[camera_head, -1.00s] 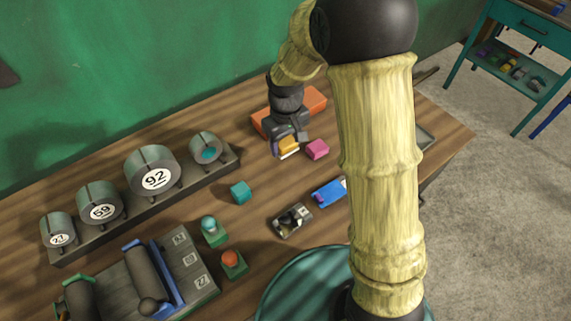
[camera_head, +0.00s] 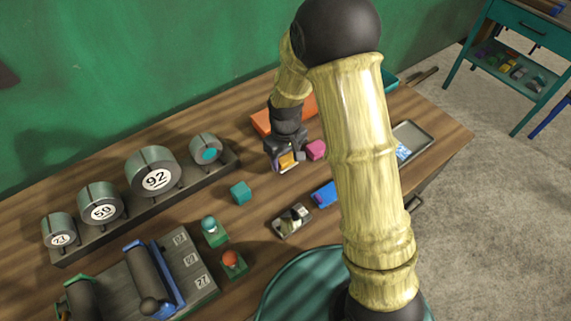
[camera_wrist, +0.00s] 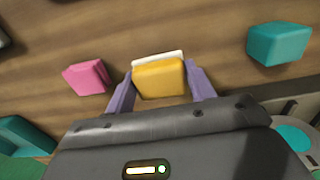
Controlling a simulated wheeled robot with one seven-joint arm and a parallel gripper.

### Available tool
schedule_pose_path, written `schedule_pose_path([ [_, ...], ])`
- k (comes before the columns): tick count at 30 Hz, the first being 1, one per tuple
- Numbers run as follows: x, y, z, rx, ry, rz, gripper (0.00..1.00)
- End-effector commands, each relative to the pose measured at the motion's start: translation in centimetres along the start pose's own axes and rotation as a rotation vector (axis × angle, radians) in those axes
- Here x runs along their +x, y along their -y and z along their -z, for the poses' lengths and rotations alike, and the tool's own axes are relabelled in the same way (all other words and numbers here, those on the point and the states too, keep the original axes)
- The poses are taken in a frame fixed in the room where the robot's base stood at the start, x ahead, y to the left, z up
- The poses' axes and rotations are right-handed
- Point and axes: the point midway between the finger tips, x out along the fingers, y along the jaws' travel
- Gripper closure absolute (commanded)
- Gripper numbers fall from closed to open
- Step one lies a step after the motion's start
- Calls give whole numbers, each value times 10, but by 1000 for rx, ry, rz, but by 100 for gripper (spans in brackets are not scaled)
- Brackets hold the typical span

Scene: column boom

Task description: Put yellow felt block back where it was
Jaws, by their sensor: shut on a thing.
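The yellow felt block (camera_wrist: 160,78) is between the two purple fingers of my gripper (camera_wrist: 160,88) in the wrist view, with a white edge along its far side. In the head view the yellow block (camera_head: 287,159) shows at the tip of my gripper (camera_head: 286,163), above the wooden table or close to it. My gripper is shut on the block. Whether the block touches the table is hard to tell. A pink block (camera_head: 316,150) lies just right of my gripper, apart from it.
A teal block (camera_head: 240,191) lies to the left. A small dark tray (camera_head: 291,222) and a blue item (camera_head: 325,194) lie nearer. A rack of numbered drums (camera_head: 150,199) stands at left, an orange box (camera_head: 262,122) behind, and a metal tray (camera_head: 413,139) at right.

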Motion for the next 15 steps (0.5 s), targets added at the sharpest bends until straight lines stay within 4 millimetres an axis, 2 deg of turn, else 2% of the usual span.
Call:
schedule_pose_path([
  [8,33,0,-1,1,4,1,67],
  [15,36,0,0,0,1,0,67],
])
